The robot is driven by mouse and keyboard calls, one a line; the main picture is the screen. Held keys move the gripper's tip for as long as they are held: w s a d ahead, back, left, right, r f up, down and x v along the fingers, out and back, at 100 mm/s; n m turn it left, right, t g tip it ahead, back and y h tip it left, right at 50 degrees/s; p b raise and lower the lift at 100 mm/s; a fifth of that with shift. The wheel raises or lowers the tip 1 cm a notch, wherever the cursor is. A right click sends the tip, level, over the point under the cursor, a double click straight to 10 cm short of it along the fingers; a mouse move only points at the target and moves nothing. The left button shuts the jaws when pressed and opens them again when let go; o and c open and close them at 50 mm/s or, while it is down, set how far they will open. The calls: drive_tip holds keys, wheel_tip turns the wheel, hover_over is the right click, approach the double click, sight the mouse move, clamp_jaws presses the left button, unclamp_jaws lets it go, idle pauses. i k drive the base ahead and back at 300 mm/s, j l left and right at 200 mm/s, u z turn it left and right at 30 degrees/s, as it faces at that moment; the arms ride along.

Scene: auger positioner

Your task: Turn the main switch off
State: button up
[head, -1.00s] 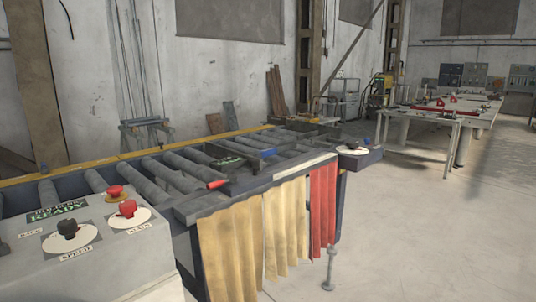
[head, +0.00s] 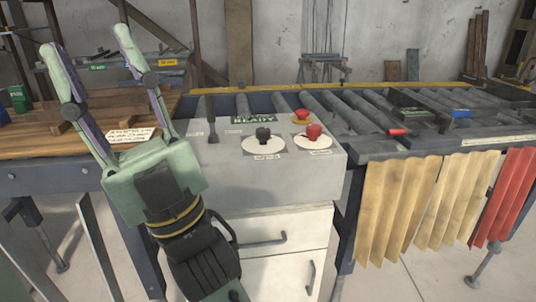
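A grey control box (head: 215,180) stands at the front of the roller table. On its top is a red knob (head: 313,132) on a white round plate at the right; its label is too small to read surely now. A black knob (head: 263,136) on another white plate sits to its left. A red push button (head: 301,114) on a yellow base is behind the red knob. A dark upright lever (head: 211,117) stands at the box's left. My gripper (head: 85,40) is left of the box, fingers pointing up and spread wide, empty, apart from the knobs.
A wooden bench (head: 30,145) with a paper note is behind my gripper. Rollers (head: 345,115) and hanging yellow curtains (head: 396,205) are to the right. White drawers (head: 270,240) are below the box.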

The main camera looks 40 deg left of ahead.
sight(313, 131)
drive_tip(key=i+l+u, duration=0.1)
drive_tip(key=u, duration=0.35)
drive_tip(key=l+u, duration=0.2)
drive_tip(key=u, duration=0.25)
